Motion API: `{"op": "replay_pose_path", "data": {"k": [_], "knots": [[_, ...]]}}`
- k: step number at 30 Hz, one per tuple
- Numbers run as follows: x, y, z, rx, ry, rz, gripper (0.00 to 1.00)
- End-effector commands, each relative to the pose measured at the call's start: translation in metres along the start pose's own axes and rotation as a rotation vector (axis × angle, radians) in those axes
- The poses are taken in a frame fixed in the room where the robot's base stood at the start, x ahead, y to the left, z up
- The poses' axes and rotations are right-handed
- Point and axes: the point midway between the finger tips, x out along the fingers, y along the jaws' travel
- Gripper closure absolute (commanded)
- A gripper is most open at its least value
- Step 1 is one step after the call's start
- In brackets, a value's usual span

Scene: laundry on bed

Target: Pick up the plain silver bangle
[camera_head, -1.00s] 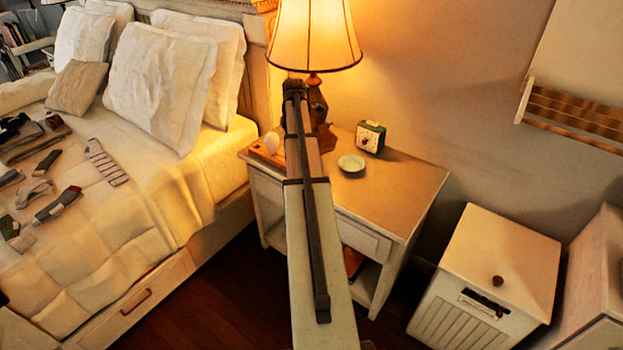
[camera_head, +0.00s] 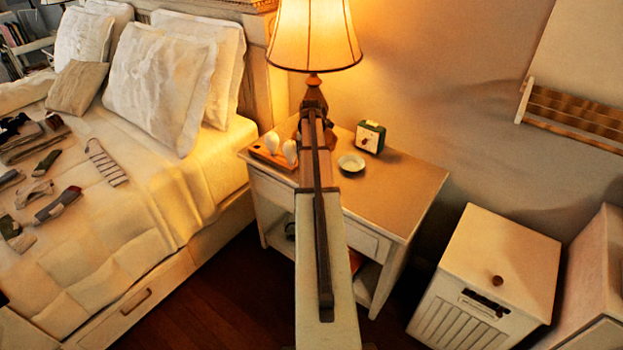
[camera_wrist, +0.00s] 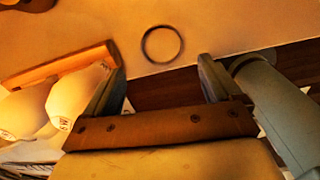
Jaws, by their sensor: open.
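The bangle (camera_wrist: 162,44) is a plain thin ring lying flat on the nightstand top in the wrist view, looking dark in the warm light. My gripper (camera_wrist: 160,70) is open and empty. Its two fingers stand wide apart, with the bangle beyond their tips and roughly centred between them, apart from both. In the head view my arm covers the middle of the nightstand (camera_head: 405,185), and I cannot make out the bangle or the fingers there.
Two white bulb-shaped objects (camera_head: 290,152) sit by a wooden tray (camera_head: 262,155), left of the gripper; one shows close to the left finger (camera_wrist: 75,95). A small pale dish (camera_head: 351,163), a green clock (camera_head: 370,137) and a lit lamp (camera_head: 314,35) are also near.

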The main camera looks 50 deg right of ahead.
Motion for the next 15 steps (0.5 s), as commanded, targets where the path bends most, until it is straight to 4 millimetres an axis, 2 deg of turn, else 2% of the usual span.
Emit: {"op": "replay_pose_path", "data": {"k": [3, 11, 15], "knots": [[0.010, 0.000, 0.000, 0.000, 0.000, 0.000, 0.09], [0.019, -0.001, 0.000, 0.001, 0.000, 0.000, 0.09], [0.034, -0.002, 0.001, 0.001, 0.000, 0.000, 0.09]]}}
